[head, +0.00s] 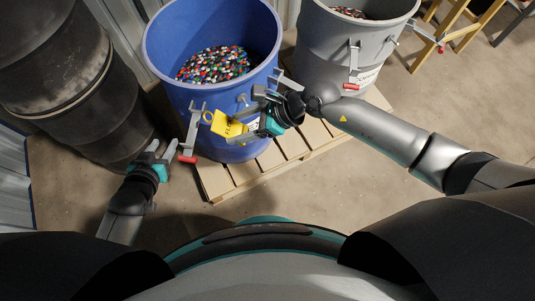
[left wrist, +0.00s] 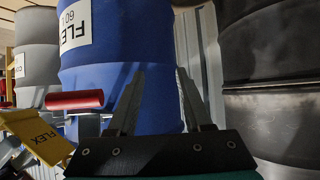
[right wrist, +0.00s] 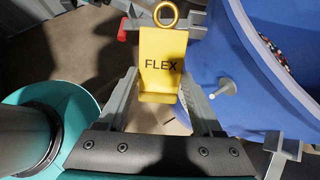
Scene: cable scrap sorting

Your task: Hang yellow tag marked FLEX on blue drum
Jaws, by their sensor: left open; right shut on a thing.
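The blue drum (head: 165,50) stands open on a pallet, with multicoloured granules inside; its wall also shows in the left wrist view (left wrist: 100,85). A grey peg (right wrist: 224,88) sticks out of its side, also visible in the head view (head: 243,98). My right gripper (right wrist: 158,88) is shut on the yellow tag (right wrist: 160,50), marked FLEX with a ring at its top. It holds the tag in front of the drum, apart from the peg. In the head view the tag (head: 226,124) is left of that gripper. My left gripper (left wrist: 158,75) is open and empty, left of the drum's front.
A clamp (head: 192,130) with a red handle (head: 187,158) hangs near the blue drum's front left. A grey drum (head: 320,50) with its own clamp (head: 353,60) stands at right. Dark drums (head: 60,70) stand left. The pallet (head: 255,175) lies below; floor in front is clear.

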